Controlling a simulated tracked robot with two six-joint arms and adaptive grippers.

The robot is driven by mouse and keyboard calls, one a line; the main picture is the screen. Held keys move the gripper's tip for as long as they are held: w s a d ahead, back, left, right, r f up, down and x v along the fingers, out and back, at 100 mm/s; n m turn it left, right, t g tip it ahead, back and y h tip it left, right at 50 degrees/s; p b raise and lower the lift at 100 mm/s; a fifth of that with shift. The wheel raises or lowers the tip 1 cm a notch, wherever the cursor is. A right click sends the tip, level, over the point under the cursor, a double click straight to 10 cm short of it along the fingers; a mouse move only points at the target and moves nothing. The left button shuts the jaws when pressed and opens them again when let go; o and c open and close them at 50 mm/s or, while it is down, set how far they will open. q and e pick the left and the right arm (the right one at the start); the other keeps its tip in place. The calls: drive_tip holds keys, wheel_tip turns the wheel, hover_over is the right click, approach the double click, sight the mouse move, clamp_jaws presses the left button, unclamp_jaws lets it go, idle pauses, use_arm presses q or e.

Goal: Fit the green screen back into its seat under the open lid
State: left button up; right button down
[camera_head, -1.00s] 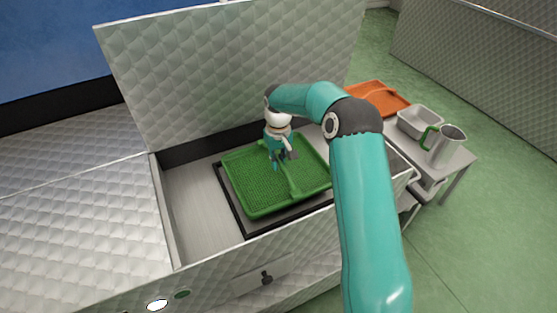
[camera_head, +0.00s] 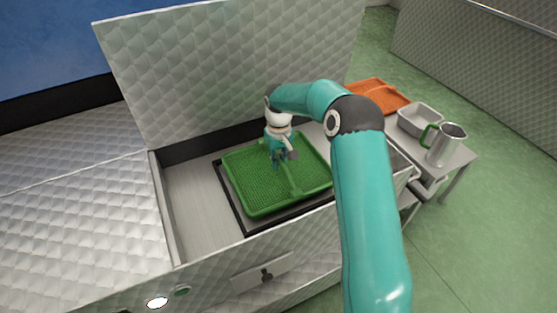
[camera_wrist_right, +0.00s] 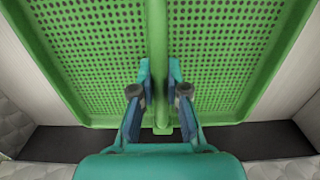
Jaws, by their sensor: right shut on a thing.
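The green screen (camera_head: 250,185) is a rectangular perforated tray with a raised rim and a bar across its middle. It lies over the dark-edged seat (camera_head: 233,207) inside the steel machine, under the open lid (camera_head: 230,75). A strip of the dark frame shows along its left and front sides; I cannot tell whether the screen touches it. My right gripper (camera_head: 281,161) is shut on the screen's middle bar. In the right wrist view the fingers (camera_wrist_right: 160,92) flank the bar of the screen (camera_wrist_right: 95,55). My left gripper is not in view.
A side table at the right holds an orange tray (camera_head: 378,97), a steel pan (camera_head: 420,120) and a steel jug (camera_head: 446,147) with a green handle. The machine's front wall has a latch (camera_head: 266,276). Bare compartment floor (camera_head: 195,210) shows left of the seat.

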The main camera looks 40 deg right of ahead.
sight(279, 173)
drive_tip(key=shift+f+b, duration=0.85)
drive_tip(key=shift+f, duration=0.6)
idle(0.4)
drive_tip(key=c, duration=1.2)
unclamp_jaws()
drive_tip(key=shift+o, duration=0.5)
drive_tip(key=shift+f, duration=0.1)
wheel_tip(279, 173, up, 11)
drive_tip(key=shift+r, duration=0.55)
